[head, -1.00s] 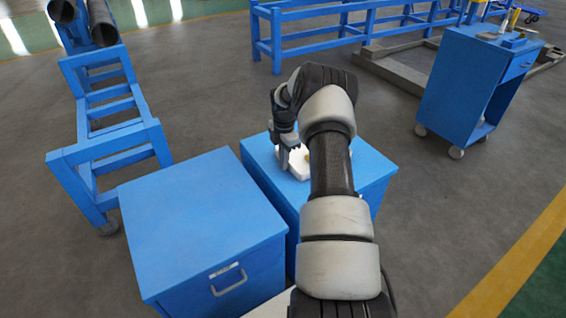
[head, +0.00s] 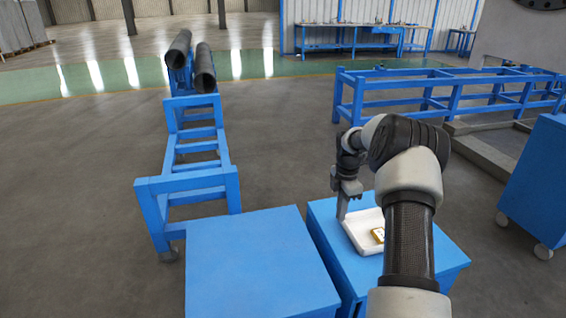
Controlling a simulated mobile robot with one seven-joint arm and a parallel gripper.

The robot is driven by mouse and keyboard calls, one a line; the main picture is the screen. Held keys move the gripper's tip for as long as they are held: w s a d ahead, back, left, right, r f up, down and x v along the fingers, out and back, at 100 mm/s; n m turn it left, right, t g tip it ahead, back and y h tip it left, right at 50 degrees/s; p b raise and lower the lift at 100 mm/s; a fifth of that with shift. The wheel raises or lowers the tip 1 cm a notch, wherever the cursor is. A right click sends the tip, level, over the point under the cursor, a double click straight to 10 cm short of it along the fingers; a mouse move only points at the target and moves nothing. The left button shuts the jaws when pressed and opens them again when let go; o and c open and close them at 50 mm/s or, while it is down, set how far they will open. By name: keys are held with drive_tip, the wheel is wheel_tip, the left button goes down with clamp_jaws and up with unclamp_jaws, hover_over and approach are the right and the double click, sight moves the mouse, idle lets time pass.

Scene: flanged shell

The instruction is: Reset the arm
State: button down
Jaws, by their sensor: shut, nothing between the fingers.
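My arm reaches up from the bottom right of the head view and bends over the right blue cabinet (head: 327,228). My gripper (head: 342,216) points down at the left edge of a white tray (head: 353,238) on that cabinet. Its fingers are shut with nothing between them. I cannot tell whether the fingertips touch the tray. A small yellowish item (head: 378,235) lies in the tray, partly hidden behind my arm.
A second blue cabinet (head: 255,265) with a bare top stands to the left. A blue rack (head: 190,185) holding dark pipes (head: 205,72) is behind it. A blue cart (head: 540,185) stands at the right. Long blue frames (head: 440,85) lie behind. Grey floor between them is open.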

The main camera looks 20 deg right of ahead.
drive_tip(key=s+a+r+m+t+h, duration=0.1)
drive_tip(key=s+a+r+m, duration=0.3)
drive_tip(key=r, duration=0.4)
drive_tip(key=s+a+r+m+t, duration=0.1)
drive_tip(key=s+a+r, duration=0.4)
drive_tip(key=r, duration=0.4)
drive_tip(key=s+a+r+m+t+h, duration=0.1)
drive_tip(key=s+a+r+m, duration=0.2)
drive_tip(key=a+r, duration=0.4)
drive_tip(key=s+a+r+m+t+y, duration=0.15)
drive_tip(key=s+a+m, duration=0.3)
drive_tip(key=s, duration=0.65)
drive_tip(key=s+a+r+m+t+y, duration=0.15)
drive_tip(key=s+a+m, duration=0.35)
drive_tip(key=s, duration=0.6)
wheel_tip(320, 180, up, 21)
drive_tip(key=d+h+p, duration=0.1)
drive_tip(key=p, duration=1.9)
drive_tip(key=shift+w+d+p, duration=0.15)
drive_tip(key=shift+w+p, duration=0.05)
drive_tip(key=shift+p, duration=0.1)
drive_tip(key=shift+r+m, duration=0.1)
drive_tip(key=shift+m, duration=0.15)
